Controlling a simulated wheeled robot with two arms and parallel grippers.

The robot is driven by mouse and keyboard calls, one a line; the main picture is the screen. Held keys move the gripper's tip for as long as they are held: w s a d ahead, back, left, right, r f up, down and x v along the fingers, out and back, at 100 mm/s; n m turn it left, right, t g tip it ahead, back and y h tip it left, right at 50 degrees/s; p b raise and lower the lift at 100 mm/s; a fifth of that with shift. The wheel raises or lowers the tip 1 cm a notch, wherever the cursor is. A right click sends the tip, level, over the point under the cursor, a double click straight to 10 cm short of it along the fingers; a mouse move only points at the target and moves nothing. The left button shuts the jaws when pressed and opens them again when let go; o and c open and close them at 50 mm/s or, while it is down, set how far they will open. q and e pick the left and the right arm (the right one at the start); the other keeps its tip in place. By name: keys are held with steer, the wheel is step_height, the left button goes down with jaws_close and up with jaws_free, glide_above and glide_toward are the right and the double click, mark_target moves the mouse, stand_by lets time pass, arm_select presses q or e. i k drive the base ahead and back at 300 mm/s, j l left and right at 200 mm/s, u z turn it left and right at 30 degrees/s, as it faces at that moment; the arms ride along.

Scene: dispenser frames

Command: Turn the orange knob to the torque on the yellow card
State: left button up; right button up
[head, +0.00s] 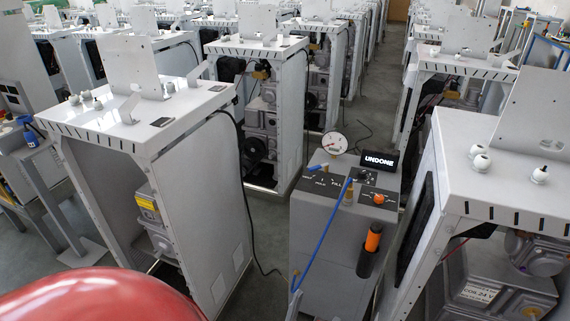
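A small orange knob (379,199) sits on the dark right part of the top panel of a grey cabinet (331,230) right of centre. The knob's setting is too small to read. An orange-handled tool (374,238) stands upright in a black holder on the cabinet's front. A white round dial gauge (334,143) stands at the back of the cabinet, its reading unreadable. A black display (380,160) beside it reads "UNDONE". I cannot make out a yellow card for certain; a small yellow label (147,203) is on a machine inside the left frame. Neither gripper is in view.
A white dispenser frame (208,190) stands left of the cabinet and another (465,135) close on its right. A blue hose (327,235) loops down the cabinet's front. A black cable (247,200) hangs along the left frame. Floor shows in the aisle behind (375,110).

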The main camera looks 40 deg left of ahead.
mark_target(379, 198)
steer(key=u, duration=1.15)
steer(key=i+j+u, duration=0.15)
steer(key=j+u, duration=0.3)
steer(key=i+j+u, duration=0.15)
steer(key=u, duration=0.3)
